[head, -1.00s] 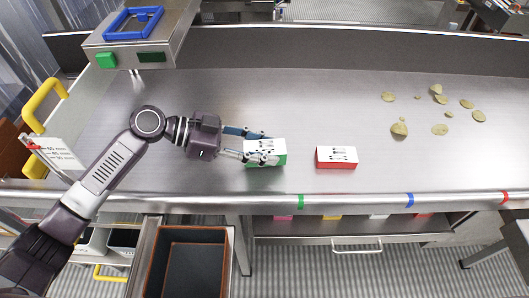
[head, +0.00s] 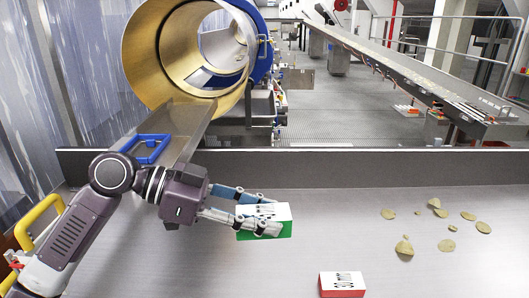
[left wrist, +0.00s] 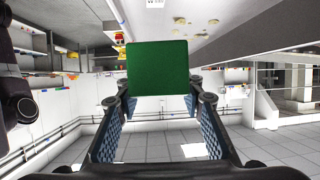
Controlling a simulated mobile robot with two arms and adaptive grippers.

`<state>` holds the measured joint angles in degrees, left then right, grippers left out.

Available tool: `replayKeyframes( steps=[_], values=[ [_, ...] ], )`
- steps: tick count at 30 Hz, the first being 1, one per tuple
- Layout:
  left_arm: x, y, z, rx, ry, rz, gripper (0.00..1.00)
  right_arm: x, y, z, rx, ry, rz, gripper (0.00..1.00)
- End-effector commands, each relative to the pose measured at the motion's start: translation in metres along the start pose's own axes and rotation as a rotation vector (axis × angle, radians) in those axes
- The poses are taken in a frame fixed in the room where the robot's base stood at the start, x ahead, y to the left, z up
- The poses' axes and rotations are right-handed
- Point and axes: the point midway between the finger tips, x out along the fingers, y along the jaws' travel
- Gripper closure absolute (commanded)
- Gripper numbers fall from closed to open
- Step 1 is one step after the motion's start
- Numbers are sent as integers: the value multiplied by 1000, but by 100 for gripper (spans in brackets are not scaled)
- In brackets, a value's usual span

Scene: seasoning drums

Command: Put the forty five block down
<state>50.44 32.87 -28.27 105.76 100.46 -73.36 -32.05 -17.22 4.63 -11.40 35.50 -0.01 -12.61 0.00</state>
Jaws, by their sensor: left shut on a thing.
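A green block (head: 279,227) with a white, printed top is held between the fingers of my left gripper (head: 262,212). Its print is partly covered by a finger and I cannot read it. The left wrist view shows the block's plain green face (left wrist: 158,68) between the two fingers. The block appears raised above the steel table (head: 190,265). A red block (head: 342,284) with a white printed top stands on the table, to the right and nearer, apart from the green one. My right gripper is not in view.
Several yellowish chips (head: 404,247) lie scattered on the table at the right. A low wall (head: 330,172) runs along the table's back. A brass-coloured drum (head: 165,55) stands behind at the left, with a metal chute below it. The table between the green block and the chips is clear.

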Motion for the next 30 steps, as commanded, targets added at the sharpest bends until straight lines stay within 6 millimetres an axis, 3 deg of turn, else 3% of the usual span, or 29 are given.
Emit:
replayKeyframes(
  steps=[8,30],
  values=[
    [-19,20,34,-29,3,-52,90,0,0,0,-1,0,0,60],
    [-109,62,189,-192,0,-442,90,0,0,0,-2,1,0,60]
  ],
)
